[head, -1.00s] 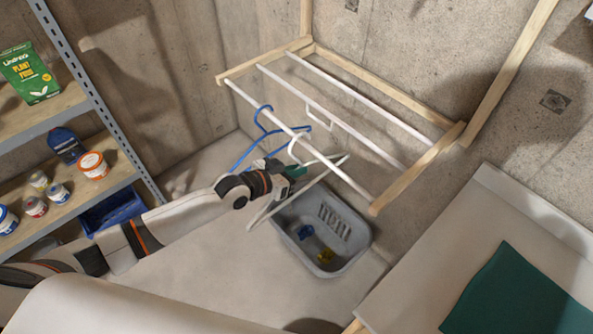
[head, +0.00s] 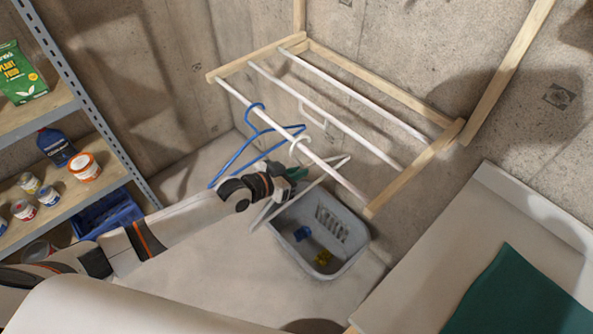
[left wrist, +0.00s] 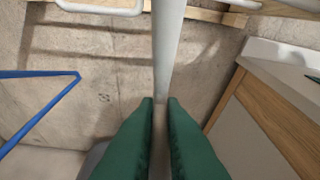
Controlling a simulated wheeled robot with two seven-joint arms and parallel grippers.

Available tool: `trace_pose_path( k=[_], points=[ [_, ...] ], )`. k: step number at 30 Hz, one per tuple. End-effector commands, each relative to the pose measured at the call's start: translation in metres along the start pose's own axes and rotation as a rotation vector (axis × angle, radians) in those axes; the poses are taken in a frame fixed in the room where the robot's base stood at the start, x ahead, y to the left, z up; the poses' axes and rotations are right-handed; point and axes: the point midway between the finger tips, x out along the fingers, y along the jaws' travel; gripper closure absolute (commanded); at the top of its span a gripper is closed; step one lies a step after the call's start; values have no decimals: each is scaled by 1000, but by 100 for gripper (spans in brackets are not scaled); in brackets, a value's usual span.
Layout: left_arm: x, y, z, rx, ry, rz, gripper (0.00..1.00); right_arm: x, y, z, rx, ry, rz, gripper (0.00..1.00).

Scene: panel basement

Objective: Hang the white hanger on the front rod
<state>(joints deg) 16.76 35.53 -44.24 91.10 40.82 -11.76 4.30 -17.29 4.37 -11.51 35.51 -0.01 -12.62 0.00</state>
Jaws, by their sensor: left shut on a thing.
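The white hanger (head: 320,179) is held by my left gripper (head: 292,174), whose green fingers are shut on it just below its hook. The hook (head: 298,148) is at the front rod (head: 268,122) and overlaps it in the head view; I cannot tell whether it rests on the rod. In the left wrist view the green fingers (left wrist: 160,105) are close together, with a white bar, apparently the front rod (left wrist: 168,45), running straight ahead of them. My right gripper is not in view.
A blue hanger (head: 243,149) hangs on the front rod left of the white one; it also shows in the left wrist view (left wrist: 45,112). A grey basket (head: 349,258) stands on the floor below. Shelves (head: 88,195) are at left, a table (head: 450,255) at right.

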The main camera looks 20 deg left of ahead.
Motion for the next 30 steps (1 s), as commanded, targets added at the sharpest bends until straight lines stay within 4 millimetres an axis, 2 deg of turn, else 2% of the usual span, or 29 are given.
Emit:
trace_pose_path(
  k=[2,3,7,8,16,20,30],
  points=[
    [0,0,0,0,0,0,100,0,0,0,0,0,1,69],
    [0,0,0,0,0,0,90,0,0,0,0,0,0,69],
    [0,0,0,0,0,0,68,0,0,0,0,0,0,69],
    [0,0,0,0,1,0,66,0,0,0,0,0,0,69],
    [-1,0,0,0,2,0,66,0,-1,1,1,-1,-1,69],
    [-11,1,-2,0,3,2,66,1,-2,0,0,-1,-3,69],
    [-80,1,-3,2,4,1,66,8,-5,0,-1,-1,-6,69]
  ],
)
